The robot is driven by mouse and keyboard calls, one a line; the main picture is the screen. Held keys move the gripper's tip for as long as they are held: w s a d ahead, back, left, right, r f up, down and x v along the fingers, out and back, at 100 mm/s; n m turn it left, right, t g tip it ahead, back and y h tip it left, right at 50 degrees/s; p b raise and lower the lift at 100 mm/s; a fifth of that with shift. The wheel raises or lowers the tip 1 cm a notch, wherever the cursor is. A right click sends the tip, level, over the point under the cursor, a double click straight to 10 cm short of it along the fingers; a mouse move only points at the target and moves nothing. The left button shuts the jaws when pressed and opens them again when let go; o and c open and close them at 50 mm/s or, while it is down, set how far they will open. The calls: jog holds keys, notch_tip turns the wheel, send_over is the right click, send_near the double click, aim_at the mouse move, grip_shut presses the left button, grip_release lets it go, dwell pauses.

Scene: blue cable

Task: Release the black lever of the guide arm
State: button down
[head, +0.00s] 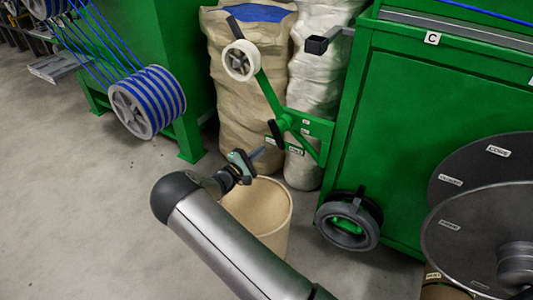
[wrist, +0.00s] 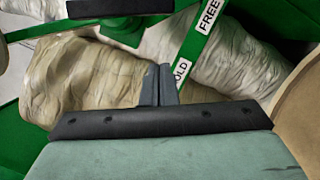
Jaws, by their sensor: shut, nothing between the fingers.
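The guide arm (head: 265,90) is a green bar on the green machine's bracket, with a pale roller (head: 240,60) at its upper end. Its black lever (head: 275,134) sits at the green pivot, tilted, in the head view. In the wrist view a black bar that looks like the lever (wrist: 130,7) crosses the top edge, partly cut off. My gripper (head: 257,153) is shut and empty, just below and left of the lever, apparently apart from it. Its closed fingers (wrist: 158,84) show in the wrist view, below the bar. A FREE label (wrist: 209,15) and a partly covered HOLD label (wrist: 181,72) are on the bracket.
A tan bin (head: 282,215) stands under my gripper. A brown sack (head: 240,100) and a white sack (head: 315,80) stand behind the guide arm. The green cabinet (head: 400,130) and a black-rimmed wheel (head: 347,220) are to the right.

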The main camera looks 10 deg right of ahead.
jog(key=r+p+v, duration=0.1)
jog(key=v, duration=0.7)
jog(key=shift+s+a+f, duration=0.2)
jog(key=shift+a, duration=0.05)
jog(key=s+d+r+m+g+y+p, duration=0.1)
jog(key=s+d+r+m+g+p, duration=0.3)
jog(key=r, duration=0.3)
jog(key=s+d+r+m+g+y+p, duration=0.1)
jog(key=s+d+r+g+y+p, duration=0.1)
jog(key=s+d+r+g+p, duration=0.45)
jog(key=s+d+r+m+g+y+p, duration=0.1)
jog(key=s+d+r+m+g+p, duration=0.2)
jog(key=r, duration=0.6)
jog(key=s+a+r+m+t+y+p, duration=0.1)
jog(key=s+r+m+y+p, duration=0.3)
jog(key=s+r+y+p, duration=0.7)
jog(key=s+r+t+p, duration=0.1)
jog(key=s+r+p, duration=0.4)
jog(key=s+r, duration=0.7)
jog(key=shift+a+r+m, duration=0.25)
jog(key=shift+r+m, duration=0.15)
jog(key=shift+r, duration=0.4)
